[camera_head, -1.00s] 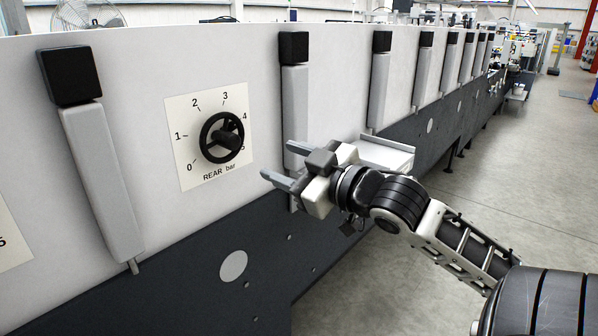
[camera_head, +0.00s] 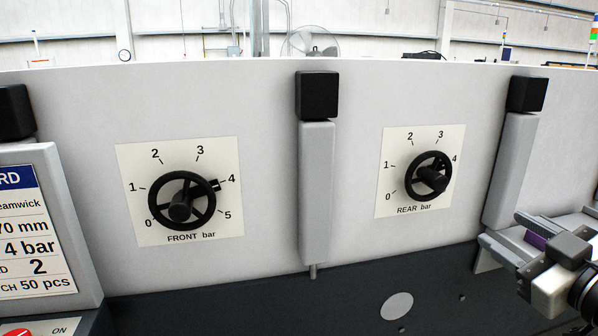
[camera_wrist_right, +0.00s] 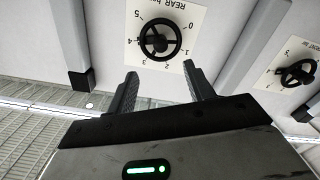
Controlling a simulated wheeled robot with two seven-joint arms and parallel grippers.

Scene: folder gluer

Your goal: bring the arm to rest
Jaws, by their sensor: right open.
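My right gripper (camera_head: 506,230) is at the right edge of the head view, its fingers pointing left and spread, with nothing seen between the tips. It is in front of the machine panel, right of and below the REAR handwheel (camera_head: 430,176). In the right wrist view the two fingers (camera_wrist_right: 160,78) stand apart and empty, with the REAR handwheel (camera_wrist_right: 160,40) beyond the tips. Most of the right arm is cut off by the head view's edge. My left gripper is in neither view.
The FRONT handwheel (camera_head: 182,202) sits on its dial plate to the left, its marker near 4. The REAR marker is also near 4. Grey posts with black caps (camera_head: 317,96) stand out from the panel. A sign with job text (camera_head: 30,235) is at left.

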